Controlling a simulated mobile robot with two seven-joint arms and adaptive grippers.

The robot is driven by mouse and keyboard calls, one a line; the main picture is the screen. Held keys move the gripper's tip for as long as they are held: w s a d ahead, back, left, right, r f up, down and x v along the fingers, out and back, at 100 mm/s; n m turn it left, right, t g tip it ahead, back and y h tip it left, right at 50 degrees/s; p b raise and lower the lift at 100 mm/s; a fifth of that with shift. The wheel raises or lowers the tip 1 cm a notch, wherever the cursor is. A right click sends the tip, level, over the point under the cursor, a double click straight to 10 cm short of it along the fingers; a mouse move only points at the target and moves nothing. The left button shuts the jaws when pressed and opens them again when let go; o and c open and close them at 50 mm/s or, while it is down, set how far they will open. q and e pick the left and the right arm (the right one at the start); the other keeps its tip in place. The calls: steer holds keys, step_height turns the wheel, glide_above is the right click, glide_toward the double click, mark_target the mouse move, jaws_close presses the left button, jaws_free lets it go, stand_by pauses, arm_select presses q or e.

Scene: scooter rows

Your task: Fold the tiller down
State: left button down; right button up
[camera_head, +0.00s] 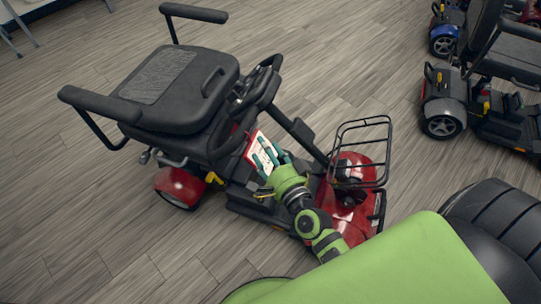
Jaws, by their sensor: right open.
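A red mobility scooter stands in the middle of the head view, with a black seat (180,88) at left and a wire basket (362,140) over its red front end. Its black tiller (297,127) leans from the front end back toward the seat. The handlebar (262,84) sits close beside the seat's right edge. My right gripper (268,160) is open, with teal fingers below the handlebar and left of the tiller column. A red-and-white card (257,148) shows right behind the fingers; I cannot tell whether they touch it. My left gripper is not in view.
Other scooters (441,106) stand at the upper right. Wood-look floor (90,190) is clear at left and between the scooters (335,60). Thin metal legs (18,35) show at the top left.

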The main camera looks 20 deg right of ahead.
steer(key=shift+s+r, duration=0.1)
steer(key=shift+s, duration=1)
